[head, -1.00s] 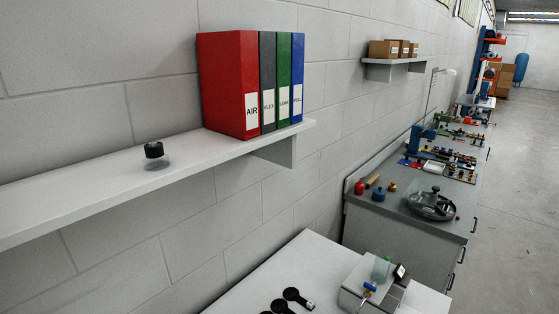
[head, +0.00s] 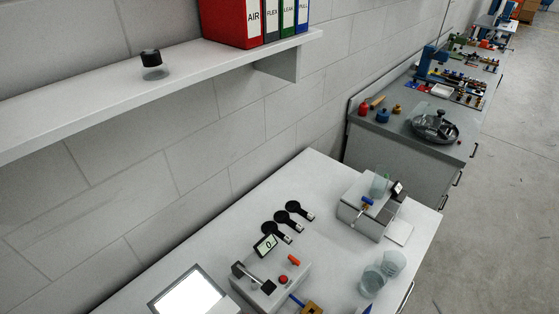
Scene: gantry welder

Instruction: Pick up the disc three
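Three black round discs with short handles lie in a row on the white table, beside the wall: a far one (head: 293,206), a middle one (head: 280,216) and a near one (head: 268,229). The near one is close behind a tilted display reading 0. No readable number shows on any of them, so I cannot tell which is disc three. Neither of my grippers is in view.
The white table (head: 235,222) also bears a grey device with a display (head: 267,247), a bright screen (head: 190,292), a box-shaped device (head: 368,205) and two clear cups (head: 380,270). A wall shelf (head: 100,98) overhangs at left. A grey bench (head: 395,140) stands beyond.

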